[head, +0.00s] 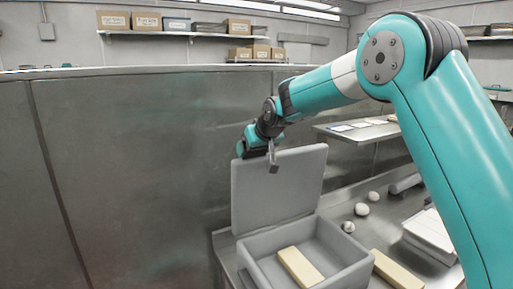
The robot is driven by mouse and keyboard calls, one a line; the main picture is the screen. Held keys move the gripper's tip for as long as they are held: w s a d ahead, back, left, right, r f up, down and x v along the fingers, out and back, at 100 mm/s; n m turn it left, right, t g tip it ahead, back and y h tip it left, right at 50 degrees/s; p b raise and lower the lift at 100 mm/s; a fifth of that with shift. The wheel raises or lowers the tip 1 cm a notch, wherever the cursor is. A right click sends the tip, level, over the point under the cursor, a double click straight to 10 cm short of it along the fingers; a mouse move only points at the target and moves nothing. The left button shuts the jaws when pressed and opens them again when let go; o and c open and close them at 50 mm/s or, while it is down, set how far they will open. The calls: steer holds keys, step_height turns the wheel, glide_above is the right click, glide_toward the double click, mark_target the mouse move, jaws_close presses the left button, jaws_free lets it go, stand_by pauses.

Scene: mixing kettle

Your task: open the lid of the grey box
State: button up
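The grey box (349,279) stands on the metal table at the lower middle. Its lid (262,195) is raised and stands nearly upright at the box's left rear side, so the inside shows. A pale cream block (299,267) lies in the box. My gripper (272,163) is at the top edge of the lid, with one dark finger hanging in front of the lid's face. The lid's edge hides the rest of the gripper, so I cannot tell whether it touches or grips the lid.
A second cream block (396,272) lies just right of the box. Small whitish round objects (361,209) and a white stack (430,232) are farther right. A metal shelf (365,133) hangs behind. A tall metal panel (120,180) fills the left.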

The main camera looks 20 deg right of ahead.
steer(key=shift+s+a+f, duration=0.2)
steer(key=shift+f, duration=0.35)
stand_by(0.7)
steer(key=o, duration=1.1)
steer(key=shift+a, duration=0.1)
steer(key=shift+d, duration=0.25)
steer(key=shift+a+r, duration=0.1)
step_height(320, 180, up, 2)
steer(key=shift+r+p, duration=0.1)
steer(key=shift+p, duration=0.55)
step_height(320, 180, up, 18)
steer(key=s+p, duration=0.1)
steer(key=p, duration=0.6)
steer(key=shift+s+r, duration=0.15)
steer(key=shift+s, duration=0.05)
